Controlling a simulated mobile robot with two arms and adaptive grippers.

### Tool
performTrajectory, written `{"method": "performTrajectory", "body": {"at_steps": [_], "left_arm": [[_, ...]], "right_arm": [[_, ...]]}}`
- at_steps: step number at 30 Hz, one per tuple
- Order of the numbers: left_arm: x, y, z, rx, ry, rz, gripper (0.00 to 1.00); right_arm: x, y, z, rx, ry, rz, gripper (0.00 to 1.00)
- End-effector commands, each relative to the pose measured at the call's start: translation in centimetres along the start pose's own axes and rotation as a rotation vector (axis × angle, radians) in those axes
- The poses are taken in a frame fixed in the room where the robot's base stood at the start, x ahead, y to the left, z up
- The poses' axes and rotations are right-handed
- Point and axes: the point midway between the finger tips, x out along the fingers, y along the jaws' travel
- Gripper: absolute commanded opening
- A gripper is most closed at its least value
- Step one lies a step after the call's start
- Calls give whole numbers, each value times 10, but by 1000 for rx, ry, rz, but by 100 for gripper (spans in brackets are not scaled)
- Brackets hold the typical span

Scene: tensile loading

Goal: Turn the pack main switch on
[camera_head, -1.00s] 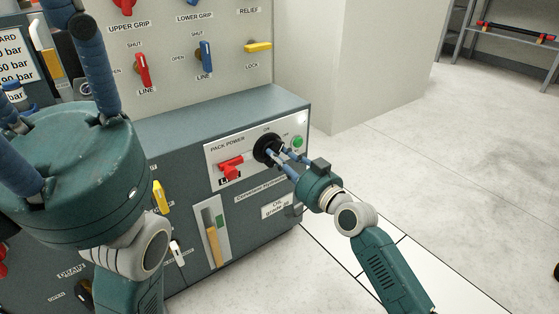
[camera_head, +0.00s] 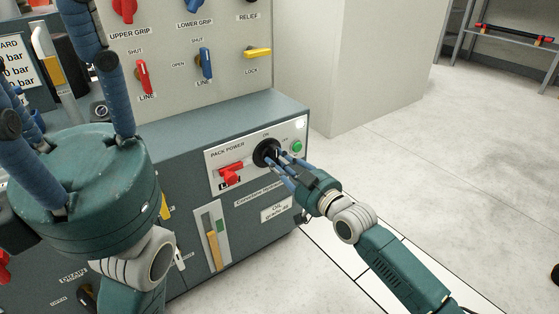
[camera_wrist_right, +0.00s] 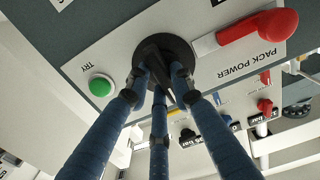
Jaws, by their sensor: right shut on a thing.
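The pack main switch is a round black rotary switch (camera_head: 265,152) on the white PACK POWER panel (camera_head: 213,157), with ON and OFF marked around it. It also shows in the right wrist view (camera_wrist_right: 152,45). My right gripper (camera_head: 278,164) is at the switch, its blue fingers shut on the black knob; the wrist view shows the fingertips (camera_wrist_right: 160,88) around the knob's grip bar. The fingers hide part of the knob, and its exact setting is hard to read. My left gripper (camera_head: 62,105) is at the left, close to the camera, fingers spread and empty.
A red handle (camera_head: 230,173) sits left of the switch and a green TRY button (camera_wrist_right: 101,86) beside it on the other side. Several valve levers line the upright panel above. Open floor (camera_head: 420,180) lies to the right.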

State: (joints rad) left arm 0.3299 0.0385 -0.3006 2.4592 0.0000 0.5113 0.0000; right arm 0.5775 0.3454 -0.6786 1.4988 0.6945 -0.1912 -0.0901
Motion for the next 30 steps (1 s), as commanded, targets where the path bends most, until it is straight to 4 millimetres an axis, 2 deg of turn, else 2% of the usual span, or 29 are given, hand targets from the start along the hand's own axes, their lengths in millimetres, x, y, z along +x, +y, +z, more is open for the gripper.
{"method": "performTrajectory", "body": {"at_steps": [12,13,15,25,30], "left_arm": [[1,0,-3,1,5,-1,42],[1,0,-3,1,6,-1,42],[1,0,-4,1,7,-1,42],[3,-2,-5,1,12,-7,42],[3,-1,-4,1,10,-5,42]], "right_arm": [[0,0,2,-11,-4,1,0],[0,0,2,-11,-4,0,28],[0,0,2,-10,-4,0,42],[-2,0,1,-7,-1,0,42],[-22,0,2,-7,-2,1,42]]}}
